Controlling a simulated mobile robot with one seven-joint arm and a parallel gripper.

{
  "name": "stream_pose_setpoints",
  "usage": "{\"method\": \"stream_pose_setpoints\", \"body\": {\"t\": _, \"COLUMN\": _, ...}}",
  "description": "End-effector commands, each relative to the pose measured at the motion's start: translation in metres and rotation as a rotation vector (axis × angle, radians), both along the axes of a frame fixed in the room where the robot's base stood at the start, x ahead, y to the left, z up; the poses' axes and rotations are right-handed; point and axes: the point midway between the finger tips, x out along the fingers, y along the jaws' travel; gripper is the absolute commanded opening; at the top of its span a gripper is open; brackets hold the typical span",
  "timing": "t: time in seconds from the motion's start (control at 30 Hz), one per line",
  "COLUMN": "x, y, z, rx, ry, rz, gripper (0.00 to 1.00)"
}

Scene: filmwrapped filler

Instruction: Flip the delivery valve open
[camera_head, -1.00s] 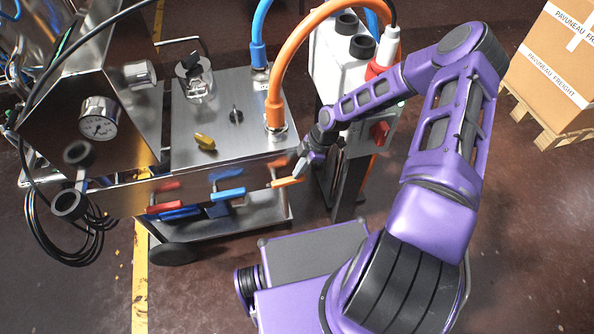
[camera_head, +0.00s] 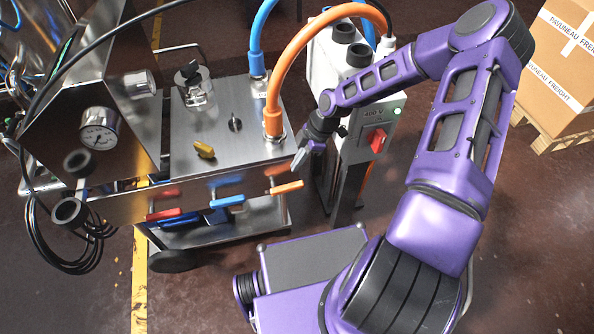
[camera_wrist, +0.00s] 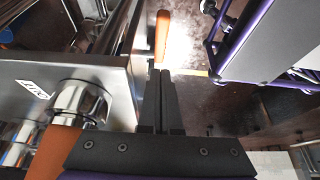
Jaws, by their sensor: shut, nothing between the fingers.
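A row of lever handles runs along the front edge of the steel cart: red (camera_head: 165,214), blue (camera_head: 228,201) and orange (camera_head: 286,187). I cannot read which one is labelled delivery. The orange handle sticks out to the right, nearest my gripper (camera_head: 298,163). My gripper is shut and empty, just above and behind the orange handle, apart from it in the head view. In the wrist view the shut fingertips (camera_wrist: 161,73) point toward the orange handle (camera_wrist: 162,38), which lies just ahead of them. The handle's pivot is hidden there.
An orange hose (camera_head: 273,110) and a blue hose (camera_head: 257,60) rise from the cart top (camera_head: 225,150). A white electrical box with a red switch (camera_head: 377,140) stands close right of my gripper. A pallet carton (camera_head: 560,75) stands far right.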

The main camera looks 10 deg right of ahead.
Motion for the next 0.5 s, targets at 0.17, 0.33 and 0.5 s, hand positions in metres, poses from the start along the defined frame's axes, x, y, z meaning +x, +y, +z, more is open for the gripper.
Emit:
{"method": "stream_pose_setpoints", "body": {"t": 0.17, "x": 0.000, "y": -0.001, "z": 0.020, "rx": 0.000, "ry": 0.000, "rz": -0.001, "gripper": 0.00}}
{"method": "stream_pose_setpoints", "body": {"t": 0.33, "x": 0.000, "y": 0.000, "z": 0.023, "rx": 0.000, "ry": 0.001, "rz": 0.000, "gripper": 0.00}}
{"method": "stream_pose_setpoints", "body": {"t": 0.5, "x": 0.000, "y": 0.000, "z": 0.023, "rx": 0.000, "ry": 0.001, "rz": 0.000, "gripper": 0.00}}
